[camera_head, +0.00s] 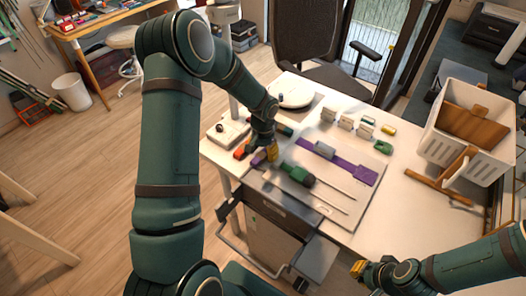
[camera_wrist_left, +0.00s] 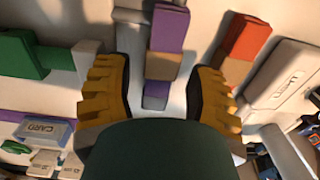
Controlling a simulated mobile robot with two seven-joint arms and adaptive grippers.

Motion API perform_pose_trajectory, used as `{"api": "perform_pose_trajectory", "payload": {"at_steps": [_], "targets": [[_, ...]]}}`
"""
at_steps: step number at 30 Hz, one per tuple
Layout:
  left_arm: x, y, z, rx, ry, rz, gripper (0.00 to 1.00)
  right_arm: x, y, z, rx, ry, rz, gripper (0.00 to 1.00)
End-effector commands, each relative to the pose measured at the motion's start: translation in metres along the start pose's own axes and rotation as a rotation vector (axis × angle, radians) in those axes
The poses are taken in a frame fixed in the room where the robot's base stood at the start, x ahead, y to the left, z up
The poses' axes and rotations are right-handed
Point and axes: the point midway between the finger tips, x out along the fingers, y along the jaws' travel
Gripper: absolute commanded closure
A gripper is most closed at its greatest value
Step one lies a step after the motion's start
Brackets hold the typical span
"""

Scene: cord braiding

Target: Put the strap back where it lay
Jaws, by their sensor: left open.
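A long purple strap (camera_head: 346,164) lies flat on the pale board on the table, with a grey block (camera_head: 324,150) over it. My left gripper (camera_head: 268,154) is near the board's left end, apart from the strap. In the left wrist view its yellow fingers (camera_wrist_left: 165,95) are open on both sides of a purple piece (camera_wrist_left: 168,30) with a tan band; contact is not clear. A purple strip (camera_wrist_left: 25,117) also shows at that view's left edge. My right gripper (camera_head: 362,268) is over the table's front right, away from the strap; its finger gap is unclear.
A green block (camera_head: 298,174) with a thin rod lies on the board (camera_head: 335,200). An orange-red block (camera_wrist_left: 247,38) stands close to my left fingers. Small pale blocks (camera_head: 345,122) stand behind the strap. A white crate (camera_head: 465,135) stands at the right.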

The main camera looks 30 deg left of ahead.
Motion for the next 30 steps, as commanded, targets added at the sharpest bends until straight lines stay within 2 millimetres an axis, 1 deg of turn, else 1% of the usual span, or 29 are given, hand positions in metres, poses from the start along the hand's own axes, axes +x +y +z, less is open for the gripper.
{"api": "perform_pose_trajectory", "payload": {"at_steps": [1,9,12,15,18,21,30], "targets": [[-0.013,-0.001,-0.001,-0.001,0.005,-0.002,0.45,-0.003,-0.001,0.0,0.0,-0.001,0.0,1.0],[-0.07,0.0,-0.001,-0.001,0.005,-0.002,0.45,-0.013,-0.005,0.001,0.001,-0.006,0.0,1.0],[-0.089,-0.001,-0.001,0.0,0.005,-0.002,0.45,-0.016,-0.006,0.001,0.001,-0.005,0.0,1.0],[-0.103,-0.001,-0.001,-0.002,0.004,-0.002,0.45,-0.018,-0.007,0.0,0.002,-0.003,0.0,1.0],[-0.112,-0.001,-0.001,-0.001,0.003,-0.002,0.45,-0.019,-0.007,-0.001,0.002,-0.002,0.0,1.0],[-0.117,0.0,0.0,0.0,0.002,-0.001,0.45,-0.019,-0.007,-0.001,0.003,-0.001,0.0,1.0],[-0.118,0.0,0.0,0.0,0.001,-0.001,0.45,-0.019,-0.007,-0.001,0.003,0.0,0.0,1.0]]}}
